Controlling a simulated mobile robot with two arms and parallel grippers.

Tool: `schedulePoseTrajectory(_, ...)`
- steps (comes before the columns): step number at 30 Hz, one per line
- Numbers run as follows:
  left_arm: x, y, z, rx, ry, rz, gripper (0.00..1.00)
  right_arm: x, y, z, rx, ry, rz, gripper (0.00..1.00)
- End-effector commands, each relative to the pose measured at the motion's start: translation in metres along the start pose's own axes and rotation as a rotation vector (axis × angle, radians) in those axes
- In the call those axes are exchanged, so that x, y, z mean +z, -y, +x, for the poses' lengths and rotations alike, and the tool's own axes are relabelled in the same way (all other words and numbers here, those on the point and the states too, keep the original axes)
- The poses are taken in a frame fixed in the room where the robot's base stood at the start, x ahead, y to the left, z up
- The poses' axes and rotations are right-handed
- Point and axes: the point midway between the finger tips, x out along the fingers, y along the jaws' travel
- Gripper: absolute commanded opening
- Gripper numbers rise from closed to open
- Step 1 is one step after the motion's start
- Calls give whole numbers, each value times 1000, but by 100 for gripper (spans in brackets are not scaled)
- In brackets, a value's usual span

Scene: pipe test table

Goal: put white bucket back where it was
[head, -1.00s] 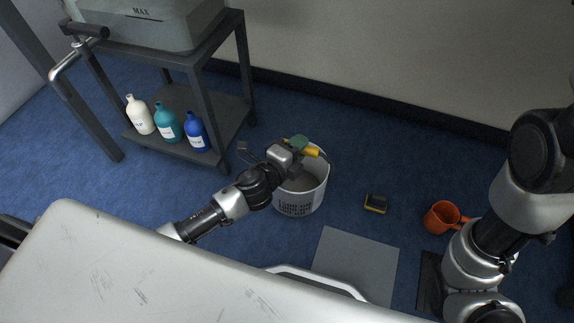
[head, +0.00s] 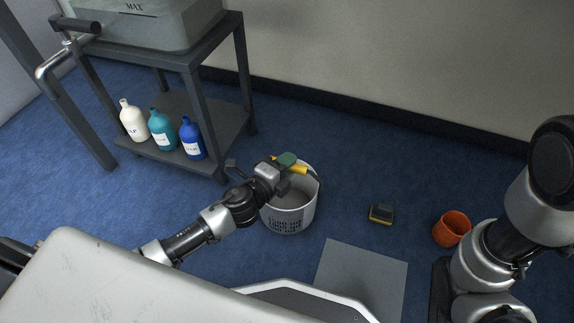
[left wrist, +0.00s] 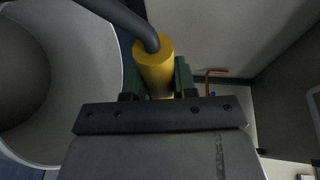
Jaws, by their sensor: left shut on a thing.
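My left gripper (head: 288,163) is shut on the bucket's yellow handle grip (head: 298,170). In the left wrist view the yellow grip (left wrist: 154,68) sits between the green fingertips, with a dark handle bar running up from it. The bucket's pale rim and wall (left wrist: 95,75) fill the left of that view. My right arm shows at the right, but its gripper is out of view.
A dark shelf (head: 200,98) stands at the left with white (head: 132,122), teal (head: 162,132) and blue (head: 192,141) bottles. A grey floor mat (head: 362,275), a dark yellow-edged block (head: 381,214) and an orange mug (head: 451,229) lie to the right. Open carpet surrounds the bucket.

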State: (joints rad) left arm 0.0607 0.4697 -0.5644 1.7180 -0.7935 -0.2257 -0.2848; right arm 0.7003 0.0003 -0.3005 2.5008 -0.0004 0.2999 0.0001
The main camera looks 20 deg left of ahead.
Motion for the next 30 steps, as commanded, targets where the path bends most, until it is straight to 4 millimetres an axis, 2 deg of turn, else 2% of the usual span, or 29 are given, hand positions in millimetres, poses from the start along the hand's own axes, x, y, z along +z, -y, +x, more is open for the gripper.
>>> schedulePoseTrajectory(2,0,-3,1,-1,0,0,0,-1,1,-3,0,-1,0,43)
schedulePoseTrajectory(3,0,-3,0,0,0,0,30,-1,0,-2,0,-1,0,43)
schedulePoseTrajectory(8,0,-3,0,1,0,0,52,-1,0,-2,0,-1,0,43)
schedulePoseTrajectory(17,0,0,0,0,0,1,52,0,0,0,0,-1,0,43)
schedulePoseTrajectory(20,0,0,-6,2,0,-2,52,1,-1,3,0,0,0,43)
schedulePoseTrajectory(23,-1,1,-20,3,0,-2,52,3,-2,8,0,0,0,43)
schedulePoseTrajectory(30,-1,1,-66,4,1,-2,52,7,-4,20,0,0,0,43)
